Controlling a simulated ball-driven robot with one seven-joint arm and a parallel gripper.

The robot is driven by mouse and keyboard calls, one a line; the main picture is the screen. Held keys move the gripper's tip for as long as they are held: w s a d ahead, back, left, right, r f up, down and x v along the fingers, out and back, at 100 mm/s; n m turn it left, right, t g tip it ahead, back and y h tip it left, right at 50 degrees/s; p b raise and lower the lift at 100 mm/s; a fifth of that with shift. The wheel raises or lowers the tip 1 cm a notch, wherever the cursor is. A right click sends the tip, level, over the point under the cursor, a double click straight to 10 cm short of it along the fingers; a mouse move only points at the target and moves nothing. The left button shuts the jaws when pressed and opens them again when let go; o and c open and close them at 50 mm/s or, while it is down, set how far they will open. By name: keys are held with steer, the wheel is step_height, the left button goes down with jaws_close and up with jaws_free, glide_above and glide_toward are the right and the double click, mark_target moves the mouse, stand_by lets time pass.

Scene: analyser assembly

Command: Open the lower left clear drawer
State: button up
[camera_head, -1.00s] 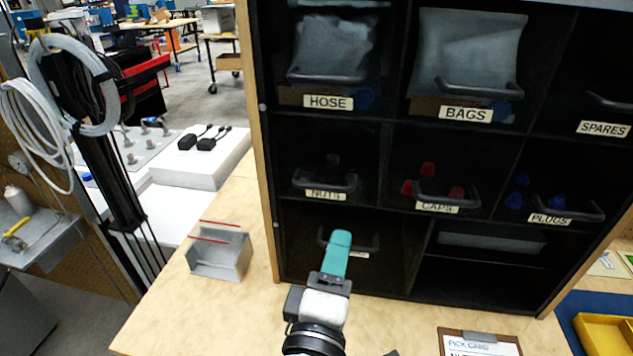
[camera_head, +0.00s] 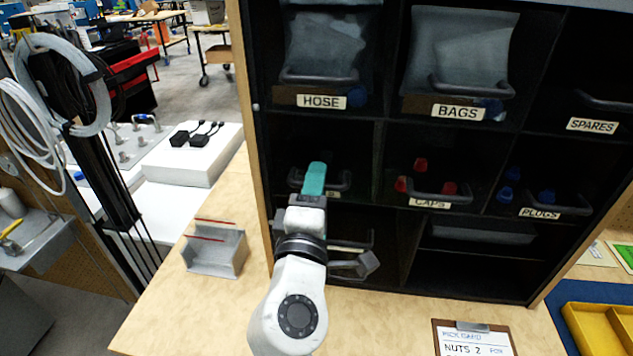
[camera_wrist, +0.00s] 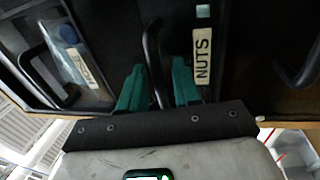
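The dark cabinet holds clear-fronted drawers with dark bar handles. The bottom-left drawer's handle (camera_head: 358,241) shows just right of my arm; the arm hides most of that drawer and its label. My gripper (camera_head: 315,178) has teal fingers and is one row higher, at the NUTS drawer's handle (camera_head: 343,182). In the wrist view, the NUTS label (camera_wrist: 202,55) is right of the fingers. The NUTS handle (camera_wrist: 152,50) runs between the two spread fingers (camera_wrist: 160,82), with gaps beside it. Whether it touches either finger is unclear.
HOSE (camera_head: 321,101) and BAGS (camera_head: 460,111) drawers are above, CAPS (camera_head: 430,203) and PLUGS (camera_head: 555,212) to the right. A grey metal bin (camera_head: 215,255) stands on the wooden bench at left. A clipboard card (camera_head: 473,340) lies in front, near a yellow tray (camera_head: 600,330).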

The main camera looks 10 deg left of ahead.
steer(key=shift+w, duration=0.1)
steer(key=shift+c, duration=0.5)
jaws_close()
